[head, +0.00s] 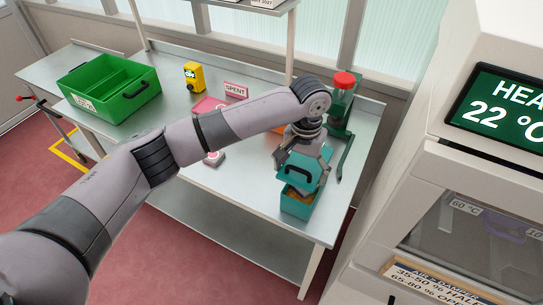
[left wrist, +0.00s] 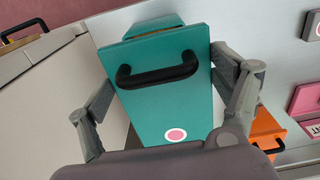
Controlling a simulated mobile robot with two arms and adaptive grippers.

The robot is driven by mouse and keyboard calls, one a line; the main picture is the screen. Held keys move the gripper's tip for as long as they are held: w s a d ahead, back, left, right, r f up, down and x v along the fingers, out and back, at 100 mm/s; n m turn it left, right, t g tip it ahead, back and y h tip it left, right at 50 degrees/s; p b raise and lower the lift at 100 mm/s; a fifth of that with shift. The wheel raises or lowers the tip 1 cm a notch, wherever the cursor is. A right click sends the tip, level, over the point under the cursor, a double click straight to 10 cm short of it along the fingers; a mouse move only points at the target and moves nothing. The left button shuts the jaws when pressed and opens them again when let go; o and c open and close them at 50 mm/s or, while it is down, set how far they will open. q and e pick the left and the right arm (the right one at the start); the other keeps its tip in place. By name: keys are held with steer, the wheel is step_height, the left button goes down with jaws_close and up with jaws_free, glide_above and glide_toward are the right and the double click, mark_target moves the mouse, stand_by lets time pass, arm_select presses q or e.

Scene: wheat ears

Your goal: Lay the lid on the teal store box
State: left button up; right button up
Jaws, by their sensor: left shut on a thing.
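The teal lid (head: 306,166) has a black bar handle and is in my left gripper (head: 303,158). In the left wrist view the lid (left wrist: 165,105) fills the middle, with a pink dot near its lower edge, and the left gripper's fingers (left wrist: 165,75) stand at its two sides. The teal store box (head: 296,210) is on the bench near its front right corner. Its open top shows something yellow-brown inside. The lid is tilted over the box's far part. Whether they touch is unclear. A teal edge of the box (left wrist: 150,27) shows beyond the lid in the left wrist view. My right gripper is not in view.
A bench (head: 240,190) carries a green divided crate (head: 137,100), a yellow device (head: 194,77), a "SPENT" sign (head: 236,91) and a red-topped jar (head: 342,88) on a green stand. An orange box (left wrist: 266,131) is near the lid. A large cabinet (head: 440,175) stands close on the right.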

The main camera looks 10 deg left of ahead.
arm_select(q)
steer(key=shift+s+d+f, duration=0.1)
steer(key=shift+d, duration=0.3)
steer(key=shift+f, duration=0.2)
steer(key=shift+w+f, duration=0.15)
steer(key=shift+w, duration=0.5)
steer(key=shift+s+p, duration=0.15)
steer(key=shift+p, duration=0.3)
steer(key=shift+s+r+p, duration=0.1)
steer(key=shift+r+p, duration=0.1)
steer(key=shift+p, duration=0.15)
step_height(320, 180, down, 4)
steer(key=shift+r+b, duration=0.1)
steer(key=shift+b, duration=0.45)
steer(key=shift+f, duration=1.2)
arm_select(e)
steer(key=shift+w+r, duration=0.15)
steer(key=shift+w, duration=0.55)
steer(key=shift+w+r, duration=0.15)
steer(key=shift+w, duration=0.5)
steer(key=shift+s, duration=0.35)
arm_select(q)
steer(key=shift+r+p, duration=0.1)
steer(key=shift+p, duration=0.7)
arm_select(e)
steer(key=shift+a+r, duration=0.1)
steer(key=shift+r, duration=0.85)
